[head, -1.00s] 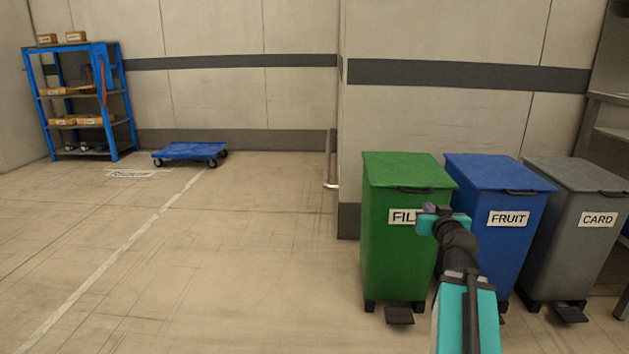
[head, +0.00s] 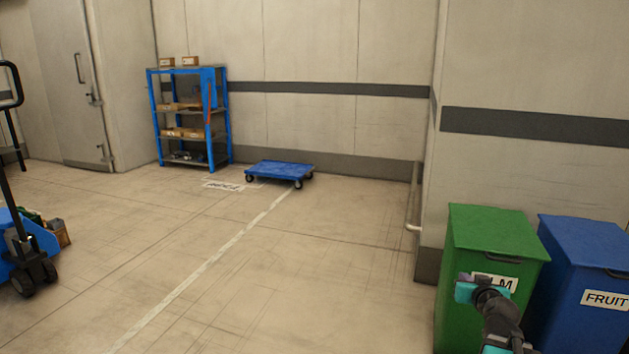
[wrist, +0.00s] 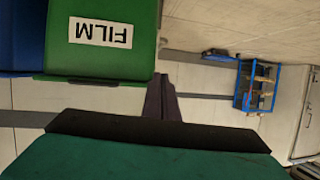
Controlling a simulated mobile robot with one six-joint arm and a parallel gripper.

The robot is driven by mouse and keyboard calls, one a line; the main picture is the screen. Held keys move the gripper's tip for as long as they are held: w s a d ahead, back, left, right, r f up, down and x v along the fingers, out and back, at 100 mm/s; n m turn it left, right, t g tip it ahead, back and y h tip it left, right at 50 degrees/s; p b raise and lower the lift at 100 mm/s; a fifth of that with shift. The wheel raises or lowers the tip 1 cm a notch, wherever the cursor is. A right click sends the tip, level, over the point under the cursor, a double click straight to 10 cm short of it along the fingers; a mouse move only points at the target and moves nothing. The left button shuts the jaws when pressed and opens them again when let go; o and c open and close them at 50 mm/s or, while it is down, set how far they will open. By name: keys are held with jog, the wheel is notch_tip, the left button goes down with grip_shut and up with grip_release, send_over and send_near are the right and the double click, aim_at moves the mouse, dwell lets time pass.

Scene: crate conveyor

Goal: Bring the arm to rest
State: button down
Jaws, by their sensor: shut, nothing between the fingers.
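My gripper (head: 464,280) is at the lower right of the head view, at the end of my teal and black arm. It appears in front of the green bin (head: 493,240) labelled FILM and covers part of the label. In the wrist view my gripper's dark fingers (wrist: 160,98) are together with nothing between them. The green bin also shows there, upside down, at the upper left (wrist: 125,67). I cannot tell the exact gap between gripper and bin.
A blue bin (head: 590,260) labelled FRUIT stands right of the green one. A blue platform trolley (head: 280,170) and blue shelf rack (head: 190,117) stand by the far wall. A blue pallet truck (head: 30,250) is at the left edge. The middle floor is clear.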

jog(key=s+a+f+n+g+y+p, duration=0.1)
jog(key=s+a+f+g+p, duration=0.3)
jog(key=a+p, duration=0.35)
jog(key=s+a+f+n+g+y+p, duration=0.15)
jog(key=s+a+f+p, duration=0.25)
jog(key=a+f+p, duration=0.4)
jog(key=s+a+f+n+g+y+p, duration=0.1)
jog(key=s+a+f+g+y+p, duration=0.15)
jog(key=s+a+p, duration=0.5)
jog(key=s+a+f+g+p, duration=0.2)
jog(key=s+a+g+p, duration=0.15)
jog(key=s, duration=0.45)
jog(key=s+a+f+g+p, duration=0.2)
jog(key=s+a+f+p, duration=0.15)
jog(key=s, duration=0.35)
jog(key=s+d+g+h+p, duration=0.1)
jog(key=s+g, duration=0.1)
jog(key=s, duration=0.5)
jog(key=s+d+g+h, duration=0.1)
jog(key=s+d+g, duration=0.1)
jog(key=s, duration=0.5)
jog(key=shift+d+r+m+g+h+p, duration=0.35)
jog(key=shift+r+m+g, duration=0.1)
jog(key=shift+g, duration=0.3)
jog(key=shift+s, duration=0.1)
